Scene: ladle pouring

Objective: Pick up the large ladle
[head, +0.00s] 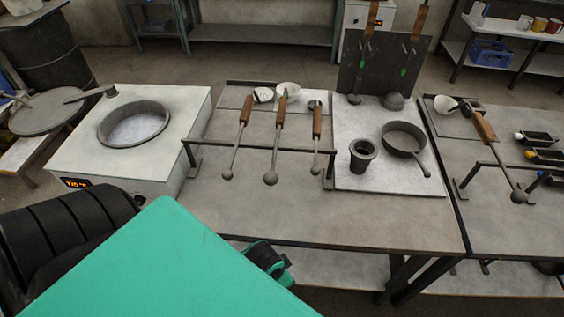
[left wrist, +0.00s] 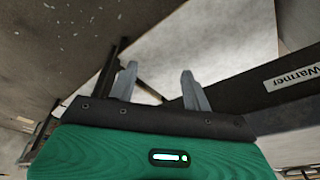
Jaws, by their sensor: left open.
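Three ladles with wooden handles and grey metal rods lie side by side across a low rack on the middle table. In the head view my green arm covers the lower left, and the fingers cannot be made out. My right gripper is not in view.
The rack bar (head: 208,144) crosses under the ladles. A white furnace (head: 80,142) stands left. A dark cup (head: 362,153) and a pan (head: 403,139) stand right on a pale plate. The table front is clear.

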